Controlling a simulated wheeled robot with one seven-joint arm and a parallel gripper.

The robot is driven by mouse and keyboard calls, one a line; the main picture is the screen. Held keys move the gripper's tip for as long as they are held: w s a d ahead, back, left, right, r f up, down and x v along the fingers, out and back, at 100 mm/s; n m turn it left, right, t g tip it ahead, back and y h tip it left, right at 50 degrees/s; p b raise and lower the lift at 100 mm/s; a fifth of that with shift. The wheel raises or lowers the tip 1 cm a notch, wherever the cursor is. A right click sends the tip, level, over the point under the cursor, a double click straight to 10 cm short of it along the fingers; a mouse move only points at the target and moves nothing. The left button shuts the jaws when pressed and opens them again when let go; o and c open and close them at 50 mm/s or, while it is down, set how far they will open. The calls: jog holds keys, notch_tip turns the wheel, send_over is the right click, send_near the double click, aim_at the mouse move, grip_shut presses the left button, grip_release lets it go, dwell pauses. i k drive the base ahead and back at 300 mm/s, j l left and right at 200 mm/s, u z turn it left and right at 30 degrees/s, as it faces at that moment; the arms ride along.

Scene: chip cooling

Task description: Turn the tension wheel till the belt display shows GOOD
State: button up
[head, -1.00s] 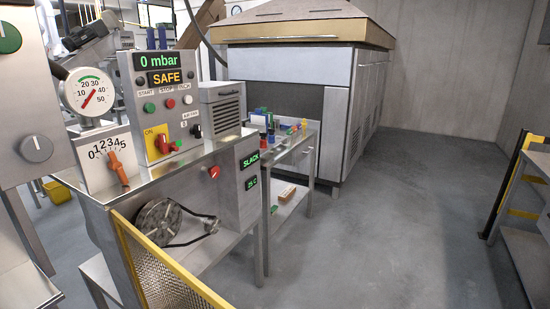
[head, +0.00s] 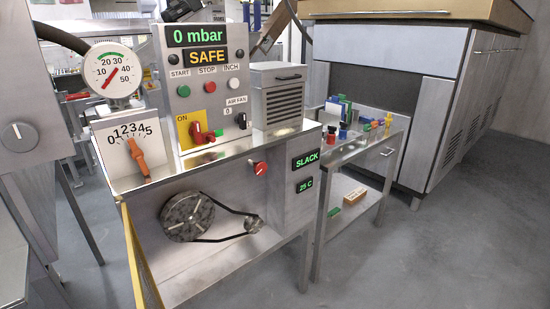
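The belt display (head: 306,159) on the machine's right-hand post reads SLACK in green. A second small display (head: 305,186) under it reads 25 C. A red knob with a white pointer (head: 260,168) sits on the machine's front panel, left of the displays; I cannot tell if it is the tension wheel. Below it, a black belt (head: 222,239) runs from a large metal pulley (head: 187,217) to a small pulley (head: 253,224) on the right. My gripper is not in view.
The control box (head: 205,90) shows 0 mbar and SAFE. A round gauge (head: 111,76) and an orange-handled dial (head: 138,157) are at left. A yellow guard (head: 138,260) stands at the machine's left front. A side table (head: 362,150) holds small coloured items. Floor at right is clear.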

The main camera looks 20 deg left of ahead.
aim_at(260, 167)
jog(key=i+l+u, duration=0.1)
jog(key=i+u, duration=0.3)
jog(key=i+l+u, duration=0.15)
jog(key=u, duration=0.25)
jog(key=i+l+u, duration=0.35)
jog(key=k+j, duration=0.05)
jog(key=k, duration=0.05)
